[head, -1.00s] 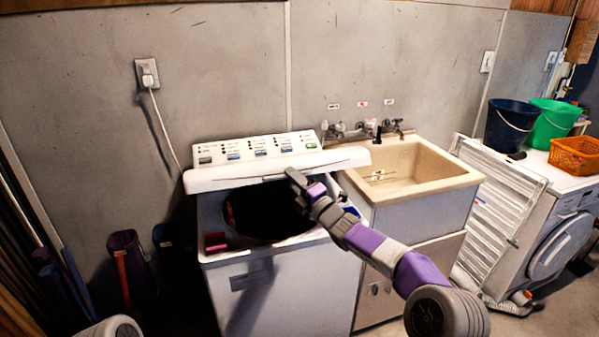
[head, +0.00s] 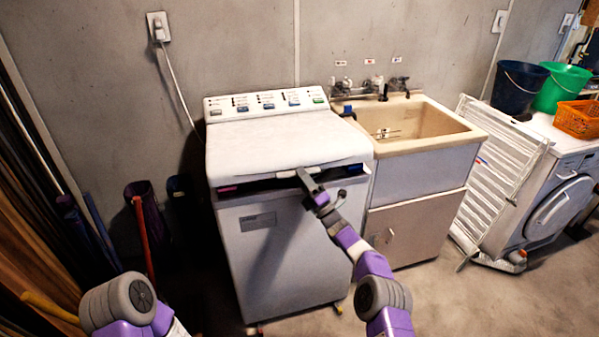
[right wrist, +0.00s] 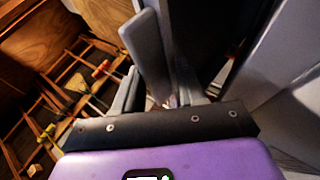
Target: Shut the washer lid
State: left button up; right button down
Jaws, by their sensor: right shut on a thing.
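The white washer (head: 285,255) stands against the wall, its control panel at the back. Its lid (head: 280,145) lies almost flat over the top, with a thin dark gap under its front edge. My right gripper (head: 304,176) is at the middle of that front edge, shut on the lid. In the right wrist view the gripper's grey fingers (right wrist: 155,65) are seen close up, and the exact grip is hard to make out. A pink thing shows in the gap at the left. My left gripper is out of view; only part of my left arm shows at bottom left.
A beige sink (head: 425,120) on a cabinet stands close to the washer's right. Further right are a white folding rack (head: 497,175) and a front-loading machine (head: 560,205) with buckets and an orange basket. Long poles lean at the left. The floor in front is partly clear.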

jog(key=shift+w+f, duration=0.15)
jog(key=shift+f, duration=0.55)
jog(key=c, duration=0.9)
grip_release()
jog(key=shift+a, duration=0.1)
jog(key=shift+c, duration=0.2)
jog(key=shift+o, duration=0.7)
jog(key=shift+w+f, duration=0.15)
jog(key=shift+w, duration=0.1)
jog(key=shift+r, duration=0.2)
